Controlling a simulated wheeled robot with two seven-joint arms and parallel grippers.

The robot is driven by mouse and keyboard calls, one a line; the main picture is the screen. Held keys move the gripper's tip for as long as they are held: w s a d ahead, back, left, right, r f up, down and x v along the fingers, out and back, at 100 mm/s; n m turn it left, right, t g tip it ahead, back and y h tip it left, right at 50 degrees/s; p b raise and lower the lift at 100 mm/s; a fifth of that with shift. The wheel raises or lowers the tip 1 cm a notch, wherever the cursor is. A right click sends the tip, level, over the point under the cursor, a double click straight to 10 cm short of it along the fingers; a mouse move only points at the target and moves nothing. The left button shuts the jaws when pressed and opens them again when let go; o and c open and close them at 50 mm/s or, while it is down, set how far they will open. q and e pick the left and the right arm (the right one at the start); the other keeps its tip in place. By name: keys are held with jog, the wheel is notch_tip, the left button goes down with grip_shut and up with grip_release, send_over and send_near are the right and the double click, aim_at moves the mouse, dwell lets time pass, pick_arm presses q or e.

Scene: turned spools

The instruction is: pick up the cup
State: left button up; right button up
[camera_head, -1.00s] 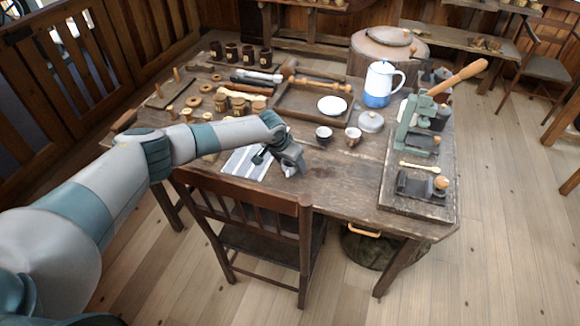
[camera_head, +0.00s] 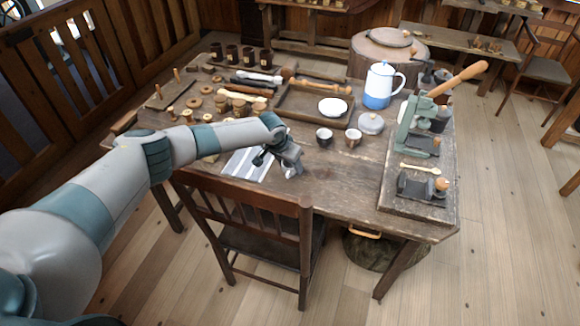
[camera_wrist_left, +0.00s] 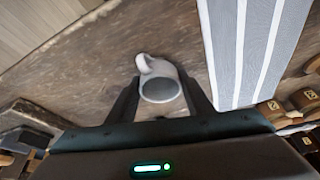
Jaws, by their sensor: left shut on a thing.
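In the left wrist view a pale grey cup (camera_wrist_left: 159,88) with a handle on its upper left side sits between the two dark fingers of my left gripper (camera_wrist_left: 160,98). The gripper is shut on it, with a finger on either side. In the head view my left gripper (camera_head: 291,165) is low over the front of the table, just right of the striped cloth. There the cup is mostly hidden by the gripper. I cannot tell whether the cup touches the table. My right gripper is not in view.
A blue-white pot (camera_head: 379,86) and a tool board (camera_head: 398,207) are to the right. A chair (camera_head: 250,200) stands in front.

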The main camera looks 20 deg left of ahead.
pick_arm(q)
jog(key=shift+r, duration=0.15)
